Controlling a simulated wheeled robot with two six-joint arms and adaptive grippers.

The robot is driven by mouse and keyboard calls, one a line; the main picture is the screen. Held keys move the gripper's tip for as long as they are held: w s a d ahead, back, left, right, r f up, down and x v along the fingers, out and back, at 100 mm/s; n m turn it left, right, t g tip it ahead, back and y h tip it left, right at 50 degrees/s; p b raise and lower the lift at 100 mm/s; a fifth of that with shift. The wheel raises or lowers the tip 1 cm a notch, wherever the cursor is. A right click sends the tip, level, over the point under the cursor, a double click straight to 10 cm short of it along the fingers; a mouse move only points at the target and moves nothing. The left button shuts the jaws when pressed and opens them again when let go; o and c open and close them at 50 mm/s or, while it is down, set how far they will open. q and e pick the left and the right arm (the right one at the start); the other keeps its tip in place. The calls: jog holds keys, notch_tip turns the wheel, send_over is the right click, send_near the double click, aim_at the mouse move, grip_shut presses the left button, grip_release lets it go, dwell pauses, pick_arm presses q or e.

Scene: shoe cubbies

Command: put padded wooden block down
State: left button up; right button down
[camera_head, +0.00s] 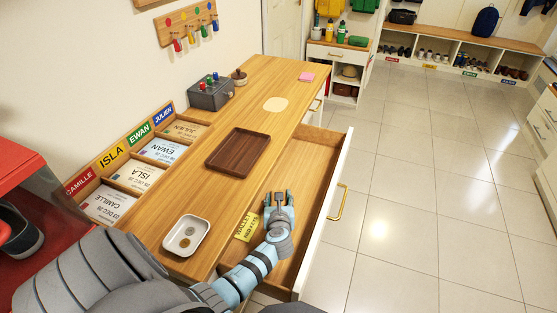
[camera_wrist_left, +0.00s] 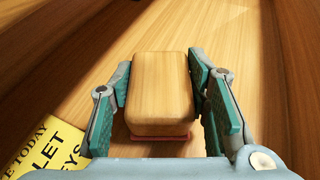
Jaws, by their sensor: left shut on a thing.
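The padded wooden block (camera_wrist_left: 161,88) is a pale, rounded wooden piece with a thin red layer at its near lower edge in the left wrist view. My left gripper (camera_wrist_left: 160,80) is shut on it, one green-padded finger along each side. In the head view my left gripper (camera_head: 279,198) reaches down into the open drawer (camera_head: 316,165), and the block cannot be made out there. The drawer's wooden floor shows around and beyond the block. I cannot tell whether the block touches it. My right gripper is not in view.
A yellow lettered card (camera_head: 246,225) lies in the drawer left of the gripper; it also shows in the left wrist view (camera_wrist_left: 45,148). On the counter are a brown tray (camera_head: 238,153) and a white dish with coins (camera_head: 187,235). The drawer's far part is clear.

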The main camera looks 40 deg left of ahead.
pick_arm(q)
jog(key=shift+f, duration=0.15)
jog(key=o, duration=1.2)
jog(key=shift+r, duration=0.3)
jog(key=p+v, duration=0.3)
jog(key=v, duration=0.9)
